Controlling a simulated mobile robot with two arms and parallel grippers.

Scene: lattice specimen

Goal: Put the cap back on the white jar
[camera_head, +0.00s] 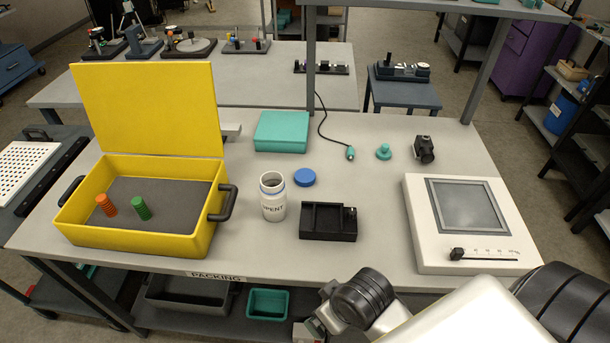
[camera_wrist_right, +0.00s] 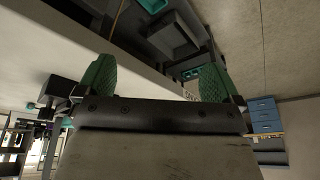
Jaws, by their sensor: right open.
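The white jar (camera_head: 273,205) stands upright and uncapped on the table in the head view, its open mouth facing up. Dark lettering, partly readable as "PENT", is on its side. The blue cap (camera_head: 305,177) lies on the table just behind and right of the jar, apart from it. My right gripper (camera_head: 318,313) is low at the front edge of the table, well in front of the jar. In the right wrist view its green-padded fingers (camera_wrist_right: 158,80) are spread apart with nothing between them. My left gripper does not show.
A black tray (camera_head: 328,236) sits close right of the jar. An open yellow case (camera_head: 150,248) with orange and green pieces stands left. A white device with a screen (camera_head: 470,215) is right. A teal box (camera_head: 282,132) is behind. Bare table lies between tray and white device.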

